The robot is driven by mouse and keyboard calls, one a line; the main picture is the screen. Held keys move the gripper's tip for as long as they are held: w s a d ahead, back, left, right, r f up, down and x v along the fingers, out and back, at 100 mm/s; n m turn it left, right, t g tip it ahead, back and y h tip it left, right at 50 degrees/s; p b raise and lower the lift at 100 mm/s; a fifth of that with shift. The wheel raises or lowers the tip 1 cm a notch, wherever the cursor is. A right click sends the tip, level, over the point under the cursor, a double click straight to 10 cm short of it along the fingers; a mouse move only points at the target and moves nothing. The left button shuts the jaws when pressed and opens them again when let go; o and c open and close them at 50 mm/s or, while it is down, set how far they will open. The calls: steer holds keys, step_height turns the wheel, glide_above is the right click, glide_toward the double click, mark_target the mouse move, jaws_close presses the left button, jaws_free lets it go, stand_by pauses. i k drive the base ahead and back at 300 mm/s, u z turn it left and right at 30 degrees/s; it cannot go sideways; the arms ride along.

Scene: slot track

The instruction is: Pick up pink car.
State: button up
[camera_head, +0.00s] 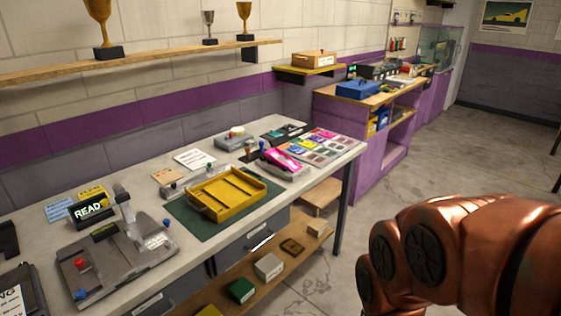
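The pink car (280,158) is small and sits on a light grey block or stand near the right end of the workbench (340,162). It is just right of the yellow tray and in front of a board of coloured cards. Part of my copper-coloured arm fills the lower right of the view, apart from the car and to the right of the bench. My gripper is not in view, so its state does not show.
A yellow tray (226,212) lies on a green mat (187,214). A grey device (150,262) stands at the bench's left. A shelf with trophies (130,62) hangs above. A purple cabinet (330,115) stands behind right. Concrete floor (400,175) is open at right.

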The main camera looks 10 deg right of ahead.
mark_target(278, 157)
steer(key=u, duration=0.45)
steer(key=k, duration=0.5)
steer(key=z, duration=0.6)
steer(key=i, duration=1.3)
steer(key=u, duration=0.1)
